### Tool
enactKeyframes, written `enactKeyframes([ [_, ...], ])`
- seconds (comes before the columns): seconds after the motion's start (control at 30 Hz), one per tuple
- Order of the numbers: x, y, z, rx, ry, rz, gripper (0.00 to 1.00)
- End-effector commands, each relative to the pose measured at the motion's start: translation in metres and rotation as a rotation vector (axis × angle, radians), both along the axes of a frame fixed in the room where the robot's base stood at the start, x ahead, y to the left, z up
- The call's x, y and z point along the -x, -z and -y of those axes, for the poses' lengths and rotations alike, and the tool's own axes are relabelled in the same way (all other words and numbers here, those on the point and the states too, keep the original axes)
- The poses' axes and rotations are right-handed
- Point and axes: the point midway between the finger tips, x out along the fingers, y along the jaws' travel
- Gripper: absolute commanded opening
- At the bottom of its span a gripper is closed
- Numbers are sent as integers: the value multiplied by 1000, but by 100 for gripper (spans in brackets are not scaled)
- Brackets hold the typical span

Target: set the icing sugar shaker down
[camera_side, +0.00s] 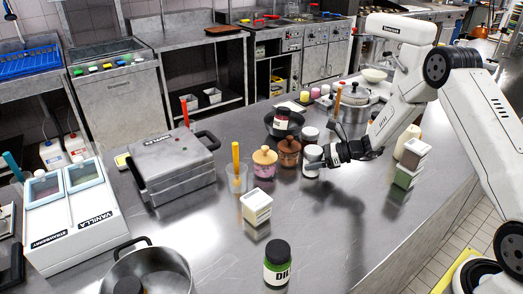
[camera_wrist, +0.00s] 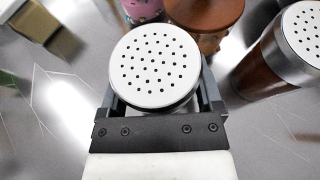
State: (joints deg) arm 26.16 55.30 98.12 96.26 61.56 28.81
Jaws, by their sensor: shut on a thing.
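The icing sugar shaker, with a white perforated lid, fills the middle of the wrist view (camera_wrist: 154,66). My gripper (camera_wrist: 158,100) is shut around it, one finger on each side. In the side view my gripper (camera_side: 328,156) reaches in from the right, and the shaker (camera_side: 312,158) is at its tip, partly covered. The shaker looks upright, low over the steel counter (camera_side: 225,240). I cannot tell whether its base touches the counter, as its lower part is hidden in the wrist view.
A second perforated-lid shaker with brown contents (camera_wrist: 268,66) stands close to the right in the wrist view. Brown (camera_side: 289,151) and pink (camera_side: 264,162) lidded pots stand left of the gripper. A cream-lidded box (camera_side: 256,207) is nearer. The counter in front is mostly clear.

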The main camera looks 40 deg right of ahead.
Motion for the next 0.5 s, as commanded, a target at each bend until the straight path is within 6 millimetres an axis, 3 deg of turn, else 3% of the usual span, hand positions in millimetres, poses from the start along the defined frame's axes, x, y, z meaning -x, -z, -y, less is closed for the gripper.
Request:
enactKeyframes([
  [0.37,-1,-31,0,2,0,5,4],
  [0.5,11,-44,-1,0,1,3,4],
])
